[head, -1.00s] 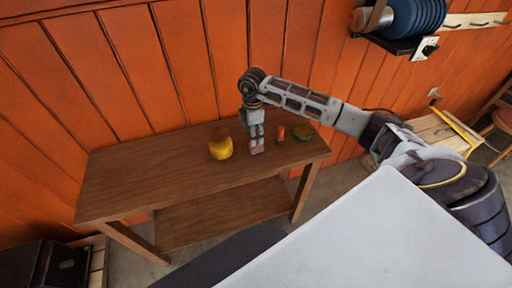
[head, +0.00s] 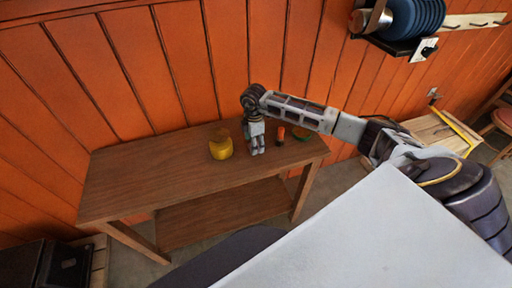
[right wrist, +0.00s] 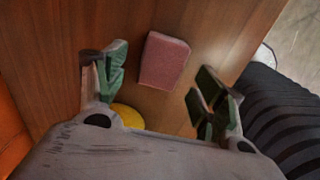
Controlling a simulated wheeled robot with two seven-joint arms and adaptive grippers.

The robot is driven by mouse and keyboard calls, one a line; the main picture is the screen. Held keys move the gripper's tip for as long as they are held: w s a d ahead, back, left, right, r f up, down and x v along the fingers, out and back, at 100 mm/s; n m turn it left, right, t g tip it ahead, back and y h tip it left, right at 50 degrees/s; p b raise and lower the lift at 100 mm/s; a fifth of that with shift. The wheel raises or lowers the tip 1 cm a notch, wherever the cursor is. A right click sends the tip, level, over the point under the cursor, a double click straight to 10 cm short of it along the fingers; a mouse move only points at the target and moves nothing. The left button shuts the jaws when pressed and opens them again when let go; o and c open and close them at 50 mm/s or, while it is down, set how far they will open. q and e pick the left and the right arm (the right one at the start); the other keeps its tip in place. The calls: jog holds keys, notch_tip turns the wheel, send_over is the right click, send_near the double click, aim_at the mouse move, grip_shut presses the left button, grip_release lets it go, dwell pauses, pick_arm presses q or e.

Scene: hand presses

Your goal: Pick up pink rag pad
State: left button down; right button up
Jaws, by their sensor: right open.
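The pink rag pad (right wrist: 165,60) lies flat on the wooden table (right wrist: 110,20) in the right wrist view. It shows between and just beyond my right gripper's fingertips, and neither finger visibly touches it. My right gripper (right wrist: 160,75) is open, with nothing held. In the head view my right gripper (head: 257,150) points down over the right part of the tabletop (head: 150,180) and hides the pad there. My left gripper is in neither view.
A yellow jar-like object (head: 221,149) stands close left of my right gripper; part shows in the right wrist view (right wrist: 128,115). An orange object (head: 281,136) and a green one (head: 303,134) stand to its right. An orange wall (head: 100,80) backs the table, whose left half is clear.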

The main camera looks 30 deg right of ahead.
jog(key=shift+f, duration=1.25)
jog(key=c, duration=1)
jog(key=shift+r, duration=0.1)
jog(key=shift+r+b, duration=0.6)
jog(key=shift+r, duration=4.35)
jog(key=shift+o, duration=1.1)
jog(key=shift+c, duration=1.1)
jog(key=shift+r, duration=0.1)
